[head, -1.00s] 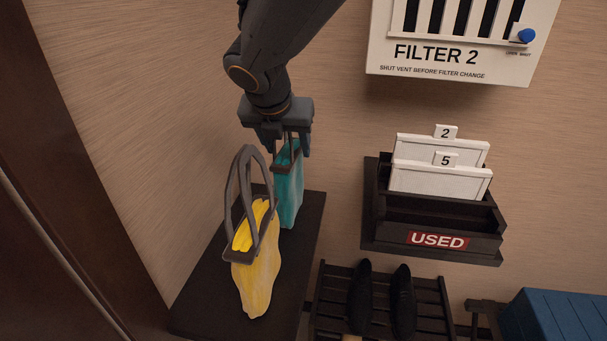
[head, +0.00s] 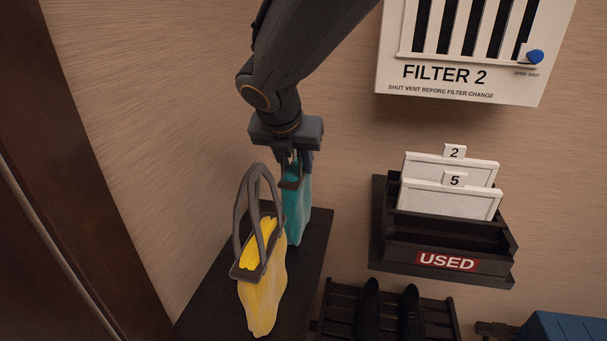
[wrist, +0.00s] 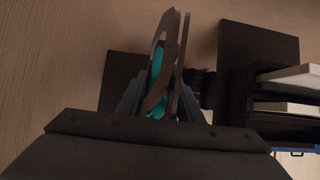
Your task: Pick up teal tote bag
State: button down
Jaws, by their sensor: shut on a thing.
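The teal tote bag (head: 298,213) stands upright behind the yellow bag in the head view, at the far part of a dark shelf (head: 217,281). My gripper (head: 295,172) is above it, pointing down, and is shut on its dark handle. In the wrist view the handle (wrist: 166,75) rises between the fingers, with teal cloth (wrist: 157,62) showing beside it. Whether the bag's base touches the shelf is hard to tell, as the yellow bag hides part of it.
A yellow bag (head: 263,290) with tall grey handles (head: 243,211) stands close in front of the teal one. A wall rises at left. To the right are a USED rack (head: 409,252) with white cards, a filter box (head: 450,92), and a lower rack (head: 341,312) with dark shoes.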

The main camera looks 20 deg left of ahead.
aim_at(297, 168)
notch_tip(297, 168, up, 7)
jog(key=shift+f+b, duration=0.2)
jog(key=shift+b, duration=0.55)
jog(key=shift+d+r, duration=0.1)
jog(key=shift+r, duration=0.1)
jog(key=s+d+b, duration=0.2)
jog(key=s+d, duration=0.2)
jog(key=d, duration=0.4)
jog(key=s+d+b, duration=0.3)
jog(key=s+d, duration=0.1)
jog(key=d, duration=0.3)
jog(key=shift+s+d, duration=0.15)
jog(key=shift+d, duration=0.25)
